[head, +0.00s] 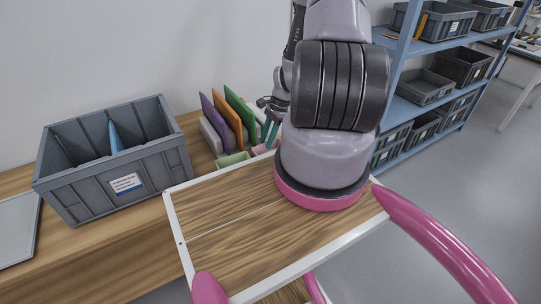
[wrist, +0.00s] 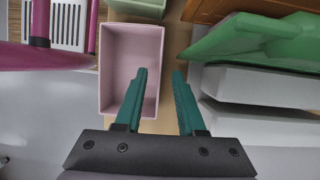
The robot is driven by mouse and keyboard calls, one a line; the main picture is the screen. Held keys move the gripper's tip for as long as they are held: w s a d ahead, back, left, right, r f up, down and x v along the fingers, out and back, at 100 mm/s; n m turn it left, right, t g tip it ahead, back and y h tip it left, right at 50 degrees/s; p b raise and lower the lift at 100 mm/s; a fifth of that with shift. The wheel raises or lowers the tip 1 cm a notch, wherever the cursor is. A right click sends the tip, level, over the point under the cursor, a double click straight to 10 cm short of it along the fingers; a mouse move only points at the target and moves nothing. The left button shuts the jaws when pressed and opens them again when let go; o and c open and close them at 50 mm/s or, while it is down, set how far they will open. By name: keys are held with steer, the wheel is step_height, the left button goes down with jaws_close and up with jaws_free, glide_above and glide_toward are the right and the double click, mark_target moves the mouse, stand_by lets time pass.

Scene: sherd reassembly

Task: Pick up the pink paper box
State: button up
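The pink paper box (wrist: 112,58) is an open, empty rectangular box in the wrist view, left of centre. In the head view only a small piece of the pink box (head: 259,150) shows, behind my arm. My gripper (wrist: 161,72) has two teal fingers, set apart with a gap between them. In the wrist view the left finger overlaps the box's inside and the right finger is beyond its right wall, so that wall lies between them. I cannot tell whether either finger touches it. My gripper (head: 268,140) is partly hidden by my arm in the head view.
A green box (head: 232,159) stands beside the pink one. Upright purple, orange and green boards (head: 237,106) stand close behind, with a green piece (wrist: 255,40) near the right finger. A grey crate (head: 120,160) is at left. Blue shelves (head: 425,97) hold grey bins.

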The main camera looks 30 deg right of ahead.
steer(key=shift+x, duration=1.2)
steer(key=shift+f, duration=0.2)
jaws_close()
steer(key=shift+s, duration=0.1)
stand_by(0.7)
